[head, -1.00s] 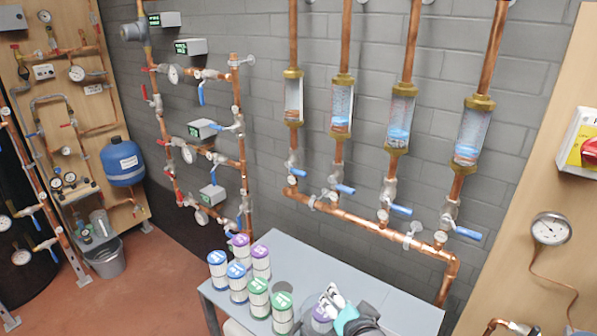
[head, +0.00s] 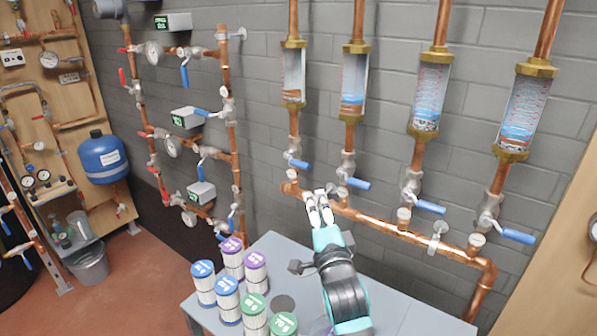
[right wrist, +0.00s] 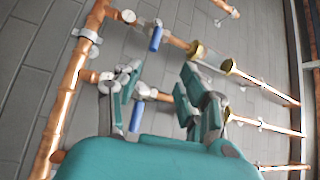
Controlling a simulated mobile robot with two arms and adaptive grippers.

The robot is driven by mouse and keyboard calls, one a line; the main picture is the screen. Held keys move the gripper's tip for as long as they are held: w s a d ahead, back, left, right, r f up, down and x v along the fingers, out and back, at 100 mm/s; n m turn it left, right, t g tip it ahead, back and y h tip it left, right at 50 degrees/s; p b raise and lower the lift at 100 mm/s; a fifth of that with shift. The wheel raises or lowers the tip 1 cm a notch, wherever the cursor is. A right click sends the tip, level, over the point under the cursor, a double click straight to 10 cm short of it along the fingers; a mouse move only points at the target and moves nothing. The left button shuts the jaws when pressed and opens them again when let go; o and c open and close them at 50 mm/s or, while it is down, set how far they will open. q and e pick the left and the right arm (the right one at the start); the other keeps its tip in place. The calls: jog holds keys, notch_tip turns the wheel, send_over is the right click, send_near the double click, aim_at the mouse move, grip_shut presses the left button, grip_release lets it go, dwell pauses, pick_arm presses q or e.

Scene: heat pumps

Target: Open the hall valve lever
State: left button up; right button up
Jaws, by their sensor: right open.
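Several valves with blue levers sit under the glass cylinders, on the copper pipes of the wall. The levers show in the head view from left to right: first lever (head: 298,163), second lever (head: 356,183), third lever (head: 431,207), fourth lever (head: 518,236). I cannot read which is the hall one. My right gripper (head: 319,207) is at the lower pipe, below and between the first two levers. In the right wrist view it is open (right wrist: 160,98), with one blue lever (right wrist: 136,117) seen between its fingers and another (right wrist: 155,38) beyond. Contact cannot be told. My left gripper is not in view.
A grey table (head: 405,318) stands below, with several white canisters with blue, purple and green lids (head: 228,284) at its left. The horizontal copper pipe (head: 380,224) runs just behind my gripper. More valves and gauges (head: 170,145) are on the wall at left.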

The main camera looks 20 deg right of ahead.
jog(key=w+f, duration=0.1)
jog(key=w, duration=0.1)
jog(key=p, duration=0.1)
send_near(301, 165)
jog(key=w, duration=0.3)
jog(key=w+d+p, duration=0.1)
jog(key=w, duration=0.7)
jog(key=shift+d+r, duration=0.2)
jog(key=shift+r, duration=0.2)
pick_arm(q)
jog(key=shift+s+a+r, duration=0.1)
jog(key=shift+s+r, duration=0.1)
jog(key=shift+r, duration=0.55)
pick_arm(e)
jog(key=shift+c, duration=0.5)
grip_shut()
